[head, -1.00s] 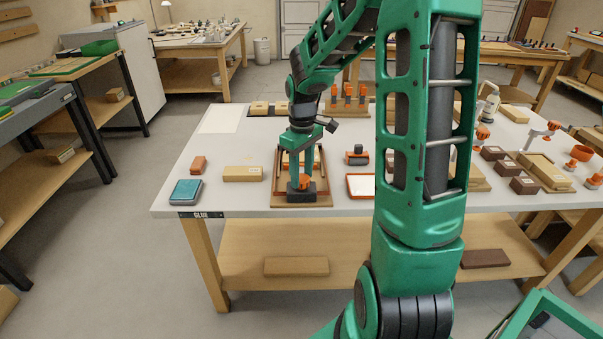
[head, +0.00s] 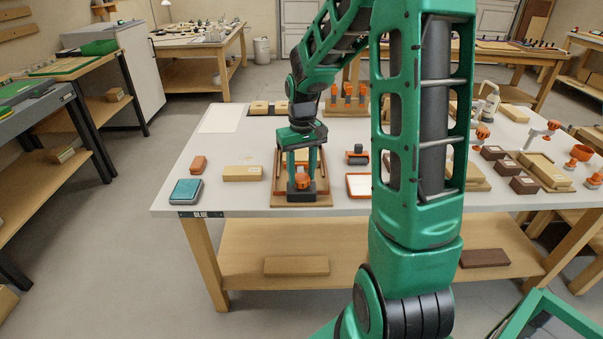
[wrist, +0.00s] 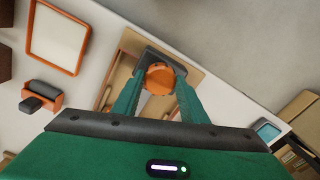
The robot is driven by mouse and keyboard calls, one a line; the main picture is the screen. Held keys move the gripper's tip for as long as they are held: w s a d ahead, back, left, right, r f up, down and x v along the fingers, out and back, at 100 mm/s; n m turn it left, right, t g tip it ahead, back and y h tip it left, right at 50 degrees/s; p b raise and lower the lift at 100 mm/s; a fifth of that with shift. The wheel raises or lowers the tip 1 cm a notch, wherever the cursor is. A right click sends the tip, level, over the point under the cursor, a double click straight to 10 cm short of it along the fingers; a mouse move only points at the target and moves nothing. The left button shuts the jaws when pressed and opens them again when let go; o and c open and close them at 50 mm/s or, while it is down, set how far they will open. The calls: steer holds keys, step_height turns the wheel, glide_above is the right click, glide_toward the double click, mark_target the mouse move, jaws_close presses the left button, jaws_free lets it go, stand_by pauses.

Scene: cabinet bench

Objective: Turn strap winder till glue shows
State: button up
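The strap winder is an orange knob (head: 303,182) on a black block (head: 301,194) at the near edge of a wooden board (head: 319,202) with a frame on it. My gripper (head: 302,174) points straight down over it, with one green finger left and one right of the knob. In the wrist view the orange knob (wrist: 159,78) sits between the two fingertips, which appear to press on its sides. The fingers (wrist: 159,85) hide part of the black block and the frame behind. No glue is visible at the joints I can see.
A teal-topped box (head: 186,191), an orange block (head: 198,164) and a wooden block (head: 242,173) stand left on the table. An orange-rimmed tray (head: 359,186) and a dark-topped orange tool (head: 357,155) are close on the right.

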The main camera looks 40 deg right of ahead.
mark_target(301, 177)
steer(key=o, duration=0.4)
steer(key=shift+r, duration=0.1)
step_height(301, 177, up, 10)
steer(key=shift+r, duration=0.25)
stand_by(1.2)
